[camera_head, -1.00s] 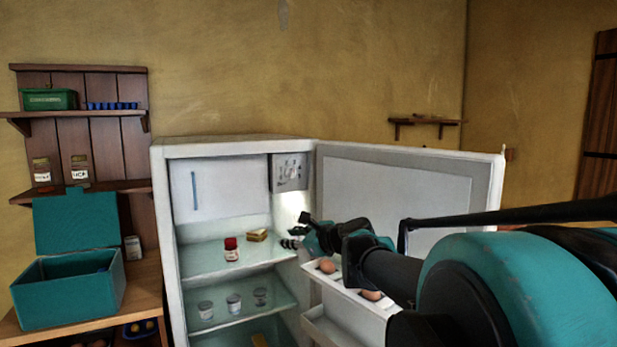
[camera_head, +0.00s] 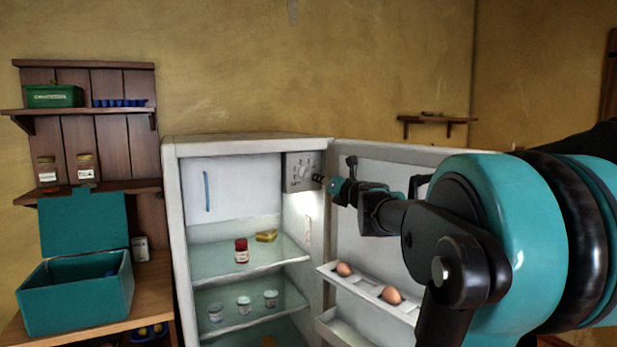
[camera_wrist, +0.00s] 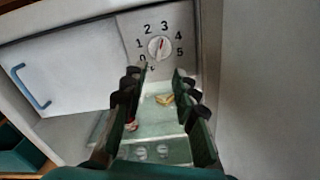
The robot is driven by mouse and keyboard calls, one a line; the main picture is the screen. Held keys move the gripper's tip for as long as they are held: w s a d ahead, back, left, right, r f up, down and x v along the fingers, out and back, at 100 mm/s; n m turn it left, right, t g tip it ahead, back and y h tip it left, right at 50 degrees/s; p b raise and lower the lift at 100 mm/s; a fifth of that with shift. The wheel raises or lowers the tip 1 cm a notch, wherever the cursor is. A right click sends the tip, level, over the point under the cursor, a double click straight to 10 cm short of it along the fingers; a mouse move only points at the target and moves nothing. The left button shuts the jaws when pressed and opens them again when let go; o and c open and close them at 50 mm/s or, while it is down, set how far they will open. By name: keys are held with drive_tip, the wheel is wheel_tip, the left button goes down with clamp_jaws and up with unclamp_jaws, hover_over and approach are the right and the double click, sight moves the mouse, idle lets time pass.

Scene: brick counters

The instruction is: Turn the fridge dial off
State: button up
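The fridge (camera_head: 170,220) stands open in the head view. Its dial (camera_head: 304,171) is on a grey panel at the upper right inside, beside the freezer door. In the wrist view the dial (camera_wrist: 159,46) is a round white knob with a red mark, ringed by numbers 0 to 5. Which number it points to is too small to tell. My gripper (camera_wrist: 160,75) is open and empty, its fingers spread below the dial in the wrist view and apart from it. In the head view my gripper (camera_head: 333,177) is just right of the dial panel, near the door hinge side.
The open fridge door (camera_head: 375,165) is behind and beside my arm, with eggs (camera_head: 391,295) in its rack. A red-capped jar (camera_head: 241,252) and a yellow item (camera_head: 266,236) sit on the upper shelf. A teal box (camera_head: 75,300) stands at left.

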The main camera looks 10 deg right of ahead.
sight(307, 174)
drive_tip(key=x, duration=0.9)
drive_tip(key=shift+w+a+f, duration=0.1)
drive_tip(key=shift+c, duration=0.2)
clamp_jaws()
